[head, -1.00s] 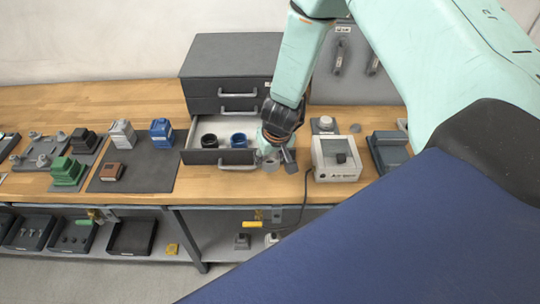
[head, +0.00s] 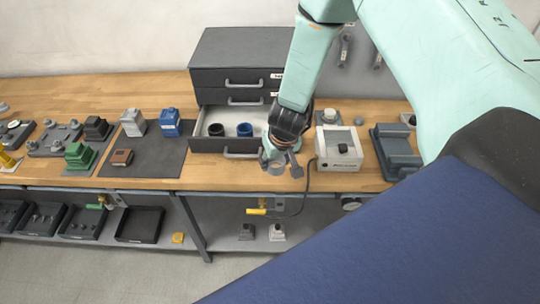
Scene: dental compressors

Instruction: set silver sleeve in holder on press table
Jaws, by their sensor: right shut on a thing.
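My right gripper (head: 279,163) is shut on a small silver sleeve (head: 277,169). It holds the sleeve just in front of the open drawer, over the front part of the bench; the gripper hides part of the sleeve. A white box-shaped device (head: 338,163) stands to the right of the gripper, with a small dark piece at its front. A dark grey block-like fixture (head: 397,150) stands further right. I cannot tell which of these, if any, is the press table's holder. My left gripper is not in view.
The open drawer (head: 224,146) holds a black ring (head: 216,130) and a blue ring (head: 244,130). A dark mat (head: 150,163) with grey, blue and brown blocks lies to the left. A cable runs beside the white device. A shelf with trays is below.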

